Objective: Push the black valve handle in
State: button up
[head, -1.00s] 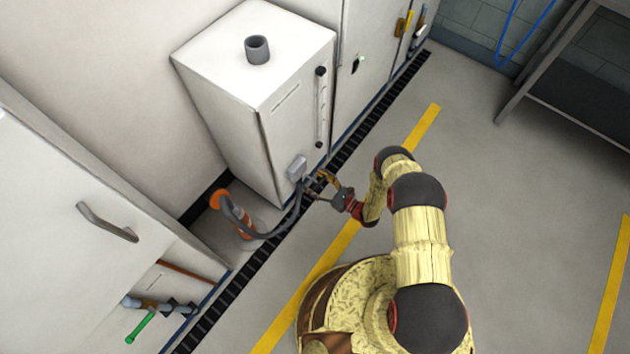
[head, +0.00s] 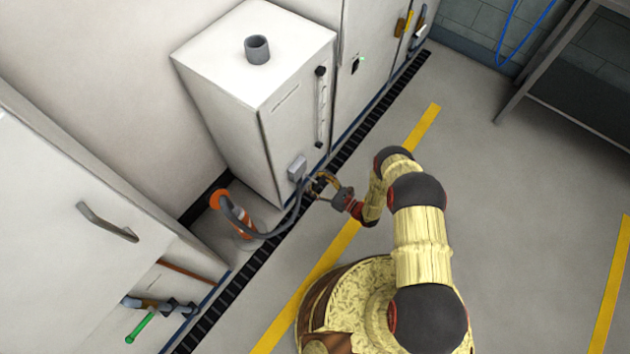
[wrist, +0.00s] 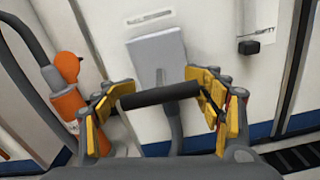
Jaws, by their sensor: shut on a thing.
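The black valve handle (wrist: 160,95) is a short dark bar in the wrist view, in front of a grey box on the white cabinet. My gripper (wrist: 160,97) is shut on it, with yellow-padded fingers at its left and right ends. In the head view my gripper (head: 320,183) is low at the cabinet's front corner, beside the grey box (head: 297,168). There the handle is small and dark between the fingers, hard to make out. How far in the handle sits cannot be told.
A white cabinet (head: 230,100) stands behind the gripper. A black floor grate (head: 240,275) runs along the cabinets. Open floor lies to the right.

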jog(key=shift+w+x, duration=0.25)
jog(key=shift+x, duration=1.3)
jog(key=shift+d+r, duration=0.1)
jog(key=shift+d, duration=0.1)
jog(key=shift+c, duration=0.2)
jog(key=o, duration=1.4)
jog(key=shift+o, duration=1.3)
jog(key=shift+s, duration=0.1)
jog(key=shift+s, duration=0.1)
jog(key=v, duration=1.2)
